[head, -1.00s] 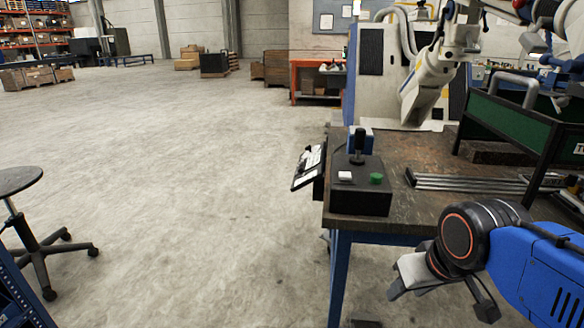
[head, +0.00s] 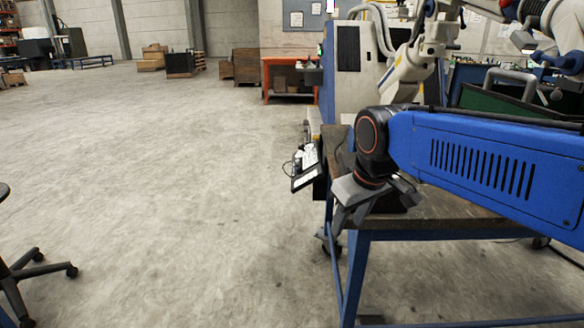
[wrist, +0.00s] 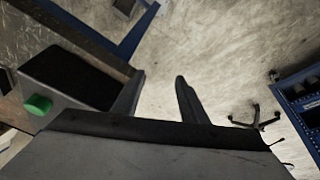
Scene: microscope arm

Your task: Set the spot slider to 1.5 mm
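A white jointed arm (head: 412,62), which looks like the microscope arm, stands at the back of the workbench in the head view. I cannot make out the spot slider or its scale in either view. My gripper (head: 352,215) hangs over the bench's near left corner in the head view, well short of the white arm. In the wrist view my gripper (wrist: 160,88) shows two dark fingers spread apart with nothing between them. A black control box (wrist: 75,75) with a green button (wrist: 38,104) is left of the fingers there; my gripper mostly hides it in the head view.
The workbench (head: 455,208) has a dark top and a blue frame. A tablet-like panel (head: 306,165) hangs off its left side. My blue arm crosses in front of the bench and covers much of it. The concrete floor (head: 170,180) to the left is open, with a stool (head: 25,272) at the left edge.

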